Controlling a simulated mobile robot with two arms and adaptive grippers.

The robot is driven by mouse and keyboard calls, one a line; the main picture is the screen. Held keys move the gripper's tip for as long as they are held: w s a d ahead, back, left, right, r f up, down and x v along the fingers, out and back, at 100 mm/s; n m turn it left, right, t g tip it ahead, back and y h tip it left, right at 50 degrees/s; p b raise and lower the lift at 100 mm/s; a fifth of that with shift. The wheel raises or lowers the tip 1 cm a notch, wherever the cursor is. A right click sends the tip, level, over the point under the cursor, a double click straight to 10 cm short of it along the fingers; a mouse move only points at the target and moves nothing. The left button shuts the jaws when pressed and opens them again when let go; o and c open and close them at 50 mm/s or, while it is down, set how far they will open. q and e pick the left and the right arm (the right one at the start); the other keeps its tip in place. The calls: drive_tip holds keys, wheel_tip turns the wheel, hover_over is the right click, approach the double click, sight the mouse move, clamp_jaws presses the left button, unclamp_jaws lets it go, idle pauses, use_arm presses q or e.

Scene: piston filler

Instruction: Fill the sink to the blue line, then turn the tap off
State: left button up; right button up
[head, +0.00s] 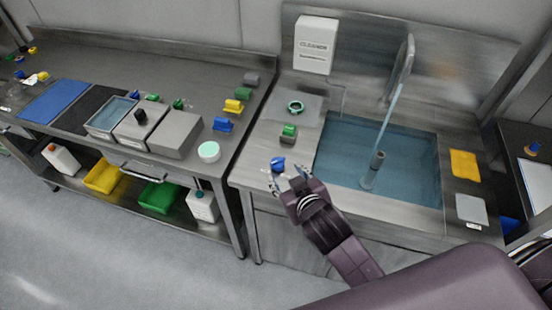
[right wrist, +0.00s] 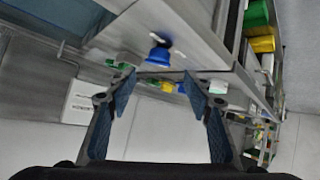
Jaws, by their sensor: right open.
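The steel sink (head: 437,190) holds blue-tinted water (head: 410,165). A stream falls into it from the tall curved tap (head: 408,55). A blue line cannot be made out. A blue knob (head: 278,163) sits on the counter left of the basin; it also shows in the right wrist view (right wrist: 158,56). My right gripper (head: 287,182) is open and empty, just in front of the blue knob. In the right wrist view its fingers (right wrist: 160,82) are spread apart, with the knob beyond them and not between them. My left gripper is not in view.
A green-topped block (head: 288,134) and a green ring (head: 295,107) sit behind the blue knob. A grey standpipe (head: 377,160) stands in the water. Yellow (head: 464,164) and grey (head: 471,210) pads lie right of the basin. The left bench (head: 225,165) carries trays and coloured blocks.

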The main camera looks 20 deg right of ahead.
drive_tip(key=w+a+r+n+t+y, duration=0.3)
drive_tip(key=w+a+r+n+y, duration=0.15)
drive_tip(key=a+r, duration=0.4)
drive_tip(key=w+a+r+n+t+y, duration=0.35)
drive_tip(key=w+a+r, duration=0.25)
drive_tip(key=r, duration=0.5)
drive_tip(key=s+a+r+n+g+y, duration=0.1)
drive_tip(key=s+a+n+g+y, duration=0.2)
drive_tip(key=a+n+g+y, duration=0.35)
drive_tip(key=s+a+r+n+g+y, duration=0.1)
drive_tip(key=s+a+n+g+y, duration=0.25)
drive_tip(key=a+n, duration=0.55)
drive_tip(key=n+g+h, duration=0.3)
drive_tip(key=g+h, duration=0.5)
drive_tip(key=h, duration=1)
hover_over(278, 162)
drive_tip(key=f, duration=1.9)
drive_tip(key=shift+a+p, duration=0.2)
drive_tip(key=shift+p, duration=0.1)
drive_tip(key=shift+d, duration=0.25)
wheel_tip(278, 162, down, 6)
drive_tip(key=shift+a+f+p, duration=0.1)
drive_tip(key=shift+p, duration=0.95)
drive_tip(key=shift+f, duration=0.65)
